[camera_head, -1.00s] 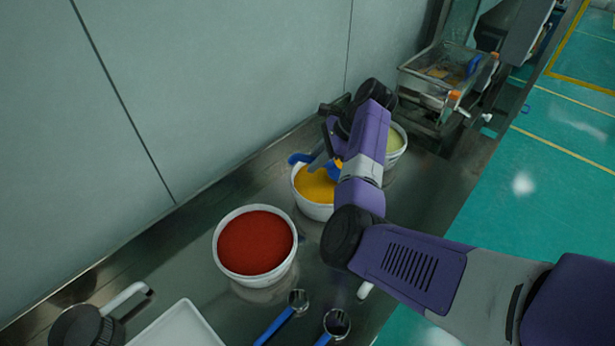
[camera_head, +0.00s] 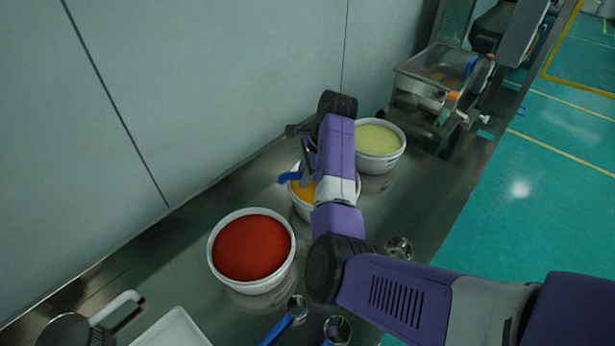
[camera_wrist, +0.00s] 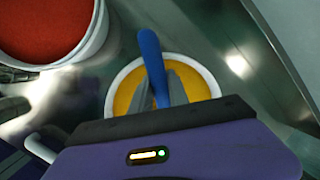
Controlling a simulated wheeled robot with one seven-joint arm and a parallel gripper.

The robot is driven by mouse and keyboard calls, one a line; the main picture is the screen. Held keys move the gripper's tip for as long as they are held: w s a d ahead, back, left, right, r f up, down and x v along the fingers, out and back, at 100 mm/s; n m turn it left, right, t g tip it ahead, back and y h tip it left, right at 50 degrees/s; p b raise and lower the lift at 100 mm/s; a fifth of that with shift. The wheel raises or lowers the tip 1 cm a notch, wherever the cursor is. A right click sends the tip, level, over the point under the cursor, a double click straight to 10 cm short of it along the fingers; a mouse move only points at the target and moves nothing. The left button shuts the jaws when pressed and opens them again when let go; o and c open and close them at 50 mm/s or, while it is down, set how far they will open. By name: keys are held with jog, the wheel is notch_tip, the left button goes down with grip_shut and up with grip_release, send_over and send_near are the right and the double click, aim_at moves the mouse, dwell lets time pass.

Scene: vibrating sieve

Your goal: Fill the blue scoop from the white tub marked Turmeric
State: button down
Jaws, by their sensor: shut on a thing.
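A white tub (camera_head: 303,209) of orange-yellow powder stands in the middle of a row of tubs, partly behind my arm. No label on it can be read. My gripper (camera_head: 308,163) is shut on the blue scoop (camera_head: 289,178), over this tub. In the wrist view the scoop's blue handle (camera_wrist: 150,52) runs between the two grey fingers (camera_wrist: 165,92), with the tub's rim (camera_wrist: 213,82) and yellow powder below. The scoop's bowl is hidden, so I cannot tell whether it touches or holds powder.
A white tub of red powder (camera_head: 251,288) stands to the left, and a tub of pale green-yellow powder (camera_head: 378,165) to the right. Two more blue-handled scoops (camera_head: 277,330) (camera_head: 337,330) lie at the front. A metal sieve box (camera_head: 425,88) stands at the far right.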

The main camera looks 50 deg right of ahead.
jog(key=shift+w+a+r+g+h+p, duration=0.1)
jog(key=shift+a+r+g+h+p, duration=0.15)
jog(key=shift+r+h+p, duration=0.25)
jog(key=shift+w+a+r+g+h+p, duration=0.1)
jog(key=shift+r+g+h+p, duration=0.2)
jog(key=shift+r+p, duration=0.35)
jog(key=shift+w+a+r+g+h+p, duration=0.1)
jog(key=shift+a+r+g+h+p, duration=0.1)
jog(key=shift+r+h+p, duration=0.35)
